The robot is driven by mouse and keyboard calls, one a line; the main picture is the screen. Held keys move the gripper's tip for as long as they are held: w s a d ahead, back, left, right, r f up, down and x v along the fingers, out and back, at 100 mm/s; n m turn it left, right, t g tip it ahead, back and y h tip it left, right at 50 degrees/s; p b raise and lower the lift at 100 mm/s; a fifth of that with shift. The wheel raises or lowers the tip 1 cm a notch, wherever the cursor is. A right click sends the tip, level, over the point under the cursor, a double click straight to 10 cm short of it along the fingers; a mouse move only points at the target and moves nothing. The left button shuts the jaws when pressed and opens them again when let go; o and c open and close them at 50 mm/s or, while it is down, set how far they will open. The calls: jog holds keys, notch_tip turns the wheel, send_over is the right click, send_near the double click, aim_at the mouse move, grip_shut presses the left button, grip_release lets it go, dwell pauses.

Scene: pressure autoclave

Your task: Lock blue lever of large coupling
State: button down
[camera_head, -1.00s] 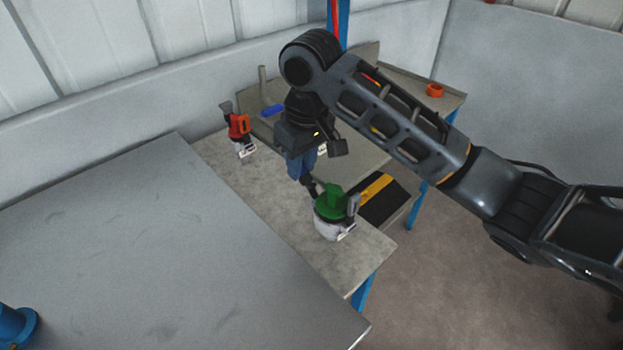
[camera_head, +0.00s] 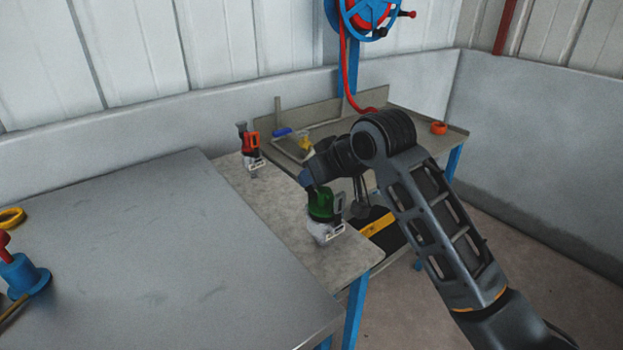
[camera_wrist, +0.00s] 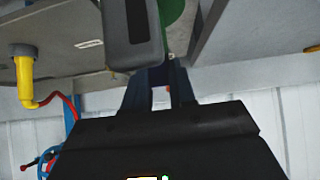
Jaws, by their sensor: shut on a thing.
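My gripper (camera_head: 307,180) reaches down from the right to a device with a green top (camera_head: 320,204), a white base and a grey handle, upright near the bench's front edge. In the wrist view, the blue fingers of my gripper (camera_wrist: 160,76) meet the device beside its grey handle (camera_wrist: 132,32), with the green part (camera_wrist: 170,10) behind. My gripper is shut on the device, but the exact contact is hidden. A small blue piece (camera_head: 282,132) lies at the back of the bench; I cannot tell whether it is a lever. No blue lever shows clearly on the green-topped device.
A red-topped device (camera_head: 251,148) stands farther back on the bench (camera_head: 270,210). A large grey table (camera_head: 150,250) lies to the left, mostly bare, with a blue fitting (camera_head: 22,276) at its edge.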

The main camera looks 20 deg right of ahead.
jog(key=shift+s+d+f+t, duration=0.1)
jog(key=shift+s+t, duration=0.15)
jog(key=shift+t, duration=0.05)
dwell(0.4)
jog(key=c, duration=0.9)
grip_release()
jog(key=shift+v, duration=3.95)
jog(key=shift+f, duration=0.1)
